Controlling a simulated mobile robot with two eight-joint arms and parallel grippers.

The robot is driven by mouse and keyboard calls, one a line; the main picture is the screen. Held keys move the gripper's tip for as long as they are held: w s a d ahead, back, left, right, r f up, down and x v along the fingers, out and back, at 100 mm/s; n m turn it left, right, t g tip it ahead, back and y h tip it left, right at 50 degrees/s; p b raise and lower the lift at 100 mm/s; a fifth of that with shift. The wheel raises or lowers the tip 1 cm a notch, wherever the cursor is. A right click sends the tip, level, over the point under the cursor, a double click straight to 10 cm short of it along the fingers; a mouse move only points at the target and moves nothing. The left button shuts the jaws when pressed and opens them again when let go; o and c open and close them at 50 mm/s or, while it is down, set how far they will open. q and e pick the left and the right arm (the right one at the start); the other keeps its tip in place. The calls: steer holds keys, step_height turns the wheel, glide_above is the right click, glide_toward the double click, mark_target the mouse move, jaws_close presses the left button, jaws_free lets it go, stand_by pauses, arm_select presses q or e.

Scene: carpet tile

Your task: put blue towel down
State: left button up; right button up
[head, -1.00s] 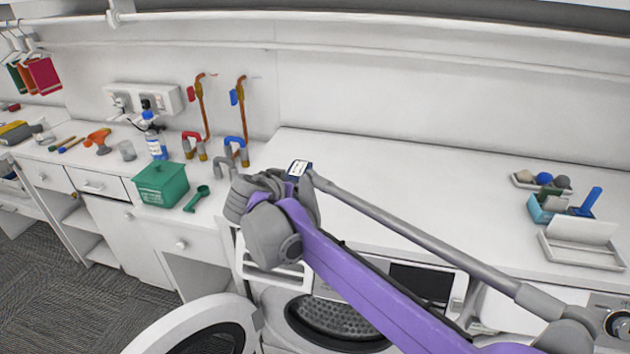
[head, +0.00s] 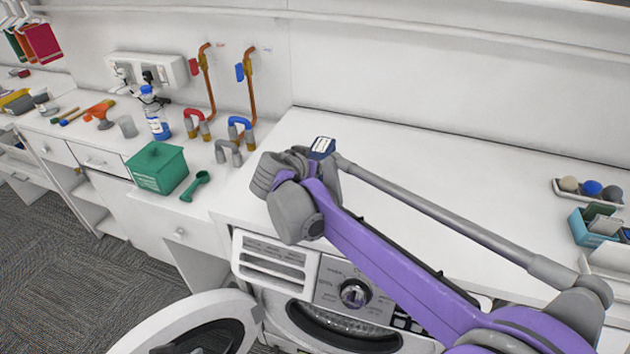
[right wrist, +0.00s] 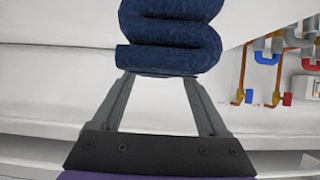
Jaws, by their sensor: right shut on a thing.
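The blue towel (right wrist: 170,38) is dark blue and folded in layers at the top of the right wrist view. My right gripper (right wrist: 157,82) is shut on its near edge, with a grey finger at each side. In the head view, my right arm reaches over the white counter (head: 420,170) above the washing machine. I cannot tell whether the towel touches the counter. My left gripper is not in view.
The washing machine (head: 345,283) has its round door (head: 150,325) open at the bottom. A green box (head: 157,168) and green scoop (head: 196,186) lie left of my wrist. Copper pipes (head: 252,90) stand at the wall. A tray of balls (head: 590,188) sits at right. The counter's middle is clear.

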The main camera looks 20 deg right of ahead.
step_height(320, 180, down, 2)
steer(key=shift+s+f, duration=0.15)
steer(key=shift+f, duration=2)
steer(key=shift+f, duration=0.1)
steer(key=o, duration=1.5)
steer(key=shift+b, duration=0.3)
